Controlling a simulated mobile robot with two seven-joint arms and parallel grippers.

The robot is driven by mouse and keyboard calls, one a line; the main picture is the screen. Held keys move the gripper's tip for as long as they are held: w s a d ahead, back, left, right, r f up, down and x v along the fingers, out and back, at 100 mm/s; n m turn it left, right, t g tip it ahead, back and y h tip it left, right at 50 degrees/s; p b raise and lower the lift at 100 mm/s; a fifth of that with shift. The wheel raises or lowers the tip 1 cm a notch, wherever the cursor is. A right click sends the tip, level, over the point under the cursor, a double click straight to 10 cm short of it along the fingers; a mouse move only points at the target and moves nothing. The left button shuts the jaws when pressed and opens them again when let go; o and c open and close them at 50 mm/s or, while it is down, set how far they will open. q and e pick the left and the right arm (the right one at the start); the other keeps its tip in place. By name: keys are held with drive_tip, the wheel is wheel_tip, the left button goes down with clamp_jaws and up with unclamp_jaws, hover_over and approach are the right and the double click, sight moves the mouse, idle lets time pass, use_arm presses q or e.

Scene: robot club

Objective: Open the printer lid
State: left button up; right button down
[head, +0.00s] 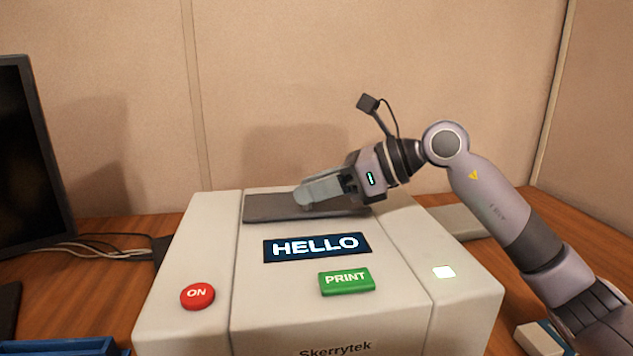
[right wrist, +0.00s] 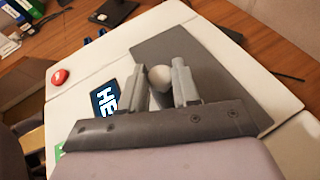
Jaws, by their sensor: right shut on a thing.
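The white printer (head: 190,250) stands on the desk, with a lit HELLO display (head: 317,246), a red ON button (head: 197,296) and a green PRINT button (head: 347,281). Its dark grey lid (head: 265,207) lies flat at the back of the top and looks closed. It also shows in the right wrist view (right wrist: 215,55). My right gripper (head: 306,196) reaches in from the right over the lid. In the right wrist view its fingers stand on both sides of the round pale lid knob (right wrist: 160,77) and are shut on it. My left gripper is not in view.
A dark monitor (head: 25,160) stands at the left, with cables (head: 100,245) on the wooden desk (head: 95,285) beside it. A blue tray (head: 70,347) is at the lower left. A wall (head: 300,80) rises behind the printer; the space above the lid is free apart from my arm.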

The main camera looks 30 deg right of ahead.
drive_tip(key=shift+w+r+p, duration=0.1)
drive_tip(key=shift+r+p, duration=0.5)
drive_tip(key=w+r+m+g+p, duration=0.1)
drive_tip(key=p, duration=0.3)
drive_tip(key=w+r+m+g+p, duration=0.1)
drive_tip(key=p, duration=0.3)
drive_tip(key=shift+d+r+g, duration=0.2)
drive_tip(key=shift+d+g, duration=0.1)
drive_tip(key=shift+d, duration=0.05)
drive_tip(key=shift+w+m+p, duration=0.15)
drive_tip(key=shift+m+p, duration=0.15)
drive_tip(key=shift+p, duration=0.05)
drive_tip(key=shift+w+d+r+g, duration=0.1)
drive_tip(key=shift+w+r+g, duration=0.05)
drive_tip(key=shift+g, duration=0.15)
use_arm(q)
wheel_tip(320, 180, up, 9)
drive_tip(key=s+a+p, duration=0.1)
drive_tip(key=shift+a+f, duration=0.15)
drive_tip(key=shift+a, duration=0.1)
use_arm(e)
drive_tip(key=shift+w, duration=0.15)
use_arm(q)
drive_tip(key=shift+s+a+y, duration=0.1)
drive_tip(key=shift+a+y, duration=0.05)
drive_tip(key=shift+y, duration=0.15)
use_arm(e)
drive_tip(key=shift+w+d+r, duration=0.15)
drive_tip(key=shift+w, duration=0.15)
